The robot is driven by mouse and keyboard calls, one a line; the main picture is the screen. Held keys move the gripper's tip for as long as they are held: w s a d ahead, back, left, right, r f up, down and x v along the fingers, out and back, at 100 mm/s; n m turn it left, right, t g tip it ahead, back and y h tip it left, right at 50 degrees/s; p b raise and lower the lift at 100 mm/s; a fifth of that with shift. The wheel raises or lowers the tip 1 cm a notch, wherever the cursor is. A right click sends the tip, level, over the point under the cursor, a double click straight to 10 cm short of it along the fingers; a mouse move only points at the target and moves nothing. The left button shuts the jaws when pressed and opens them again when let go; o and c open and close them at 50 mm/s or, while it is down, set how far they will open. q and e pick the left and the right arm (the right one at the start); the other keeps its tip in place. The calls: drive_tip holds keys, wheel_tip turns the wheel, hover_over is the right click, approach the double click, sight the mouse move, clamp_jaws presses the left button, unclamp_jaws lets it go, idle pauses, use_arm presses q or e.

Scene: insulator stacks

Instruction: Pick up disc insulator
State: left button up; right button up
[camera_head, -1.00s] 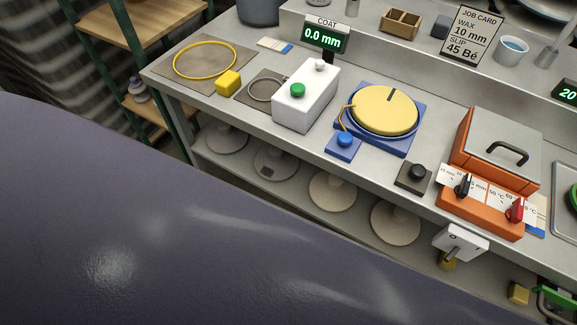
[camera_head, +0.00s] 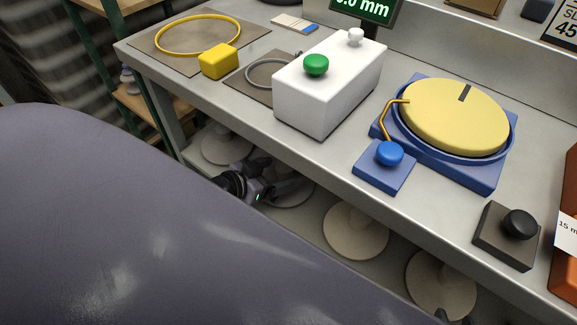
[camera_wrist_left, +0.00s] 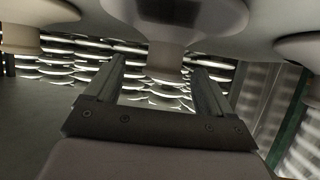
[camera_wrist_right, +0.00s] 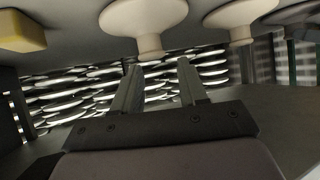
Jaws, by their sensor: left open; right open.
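Several disc insulators stand on the lower shelf in the head view. The second from the left (camera_head: 297,197) has my left gripper (camera_head: 283,187) at it, partly hiding it. The upside-down left wrist view shows this disc (camera_wrist_left: 222,18) with a dark patch, its stem in line with the gap between my open, empty fingers (camera_wrist_left: 158,66). The rightmost disc (camera_head: 440,280) is pale. A dark tip of my right gripper shows at the bottom edge beside it. In the right wrist view, the open, empty fingers (camera_wrist_right: 158,67) point at a pale disc's stem (camera_wrist_right: 150,46).
The other discs (camera_head: 226,146) (camera_head: 355,232) stand between and to the left. The bench top (camera_head: 335,160) overhangs the shelf and carries a white box (camera_head: 325,90), a yellow turntable (camera_head: 455,115) and a blue button (camera_head: 389,153). A yellow block (camera_wrist_right: 20,32) is near the right gripper.

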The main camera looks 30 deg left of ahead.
sight(288, 169)
use_arm(q)
drive_tip(key=x, duration=0.2)
drive_tip(key=b+x, duration=0.2)
drive_tip(key=x, duration=0.1)
drive_tip(key=shift+w+a+f, duration=0.25)
drive_tip(key=shift+w+f, duration=0.05)
drive_tip(key=shift+w+d, duration=0.1)
drive_tip(key=shift+w, duration=0.15)
use_arm(e)
drive_tip(key=shift+w+a+r+y, duration=0.15)
drive_tip(key=shift+w+a, duration=0.05)
drive_tip(key=shift+a, duration=0.25)
drive_tip(key=shift+w+a+r+y, duration=0.15)
drive_tip(key=shift+a, duration=0.3)
use_arm(q)
clamp_jaws()
drive_tip(key=shift+w+r, duration=0.1)
drive_tip(key=shift+r, duration=0.1)
